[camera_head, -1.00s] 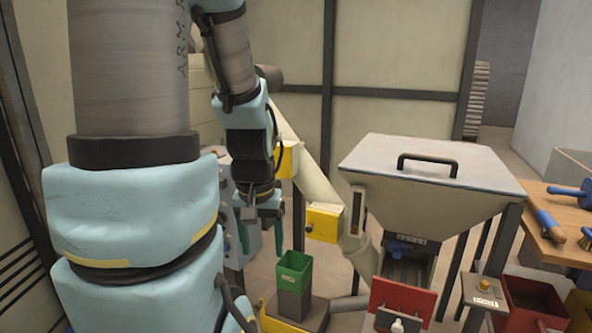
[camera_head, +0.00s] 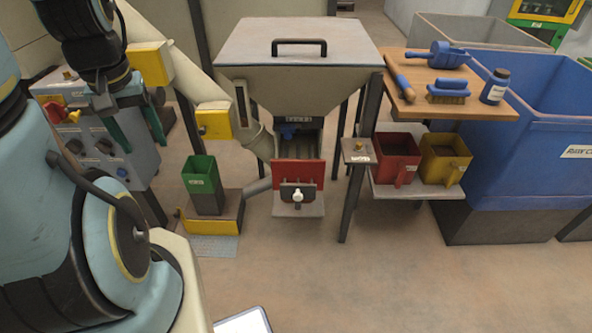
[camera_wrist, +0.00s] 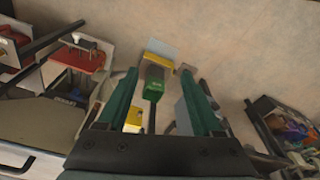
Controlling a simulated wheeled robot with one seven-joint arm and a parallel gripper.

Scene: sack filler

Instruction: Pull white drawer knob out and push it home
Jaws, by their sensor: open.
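The white knob (camera_head: 298,197) sits on a small dark drawer front (camera_head: 291,189) below the red panel (camera_head: 312,173) of the hopper. I cannot tell how far in the drawer is. The knob (camera_wrist: 77,37) also shows small at the upper left of the wrist view, near the red panel. My gripper (camera_head: 141,146) hangs in front of the grey control box at the left, well apart from the knob. Its green fingers are spread and empty, and they also show in the wrist view (camera_wrist: 160,82).
A green bin (camera_head: 199,172) stands on a yellow-edged base left of the drawer. A small post (camera_head: 357,152) with a button and red and yellow bins (camera_head: 445,157) stand to the right. A wooden bench (camera_head: 430,103) holds tools.

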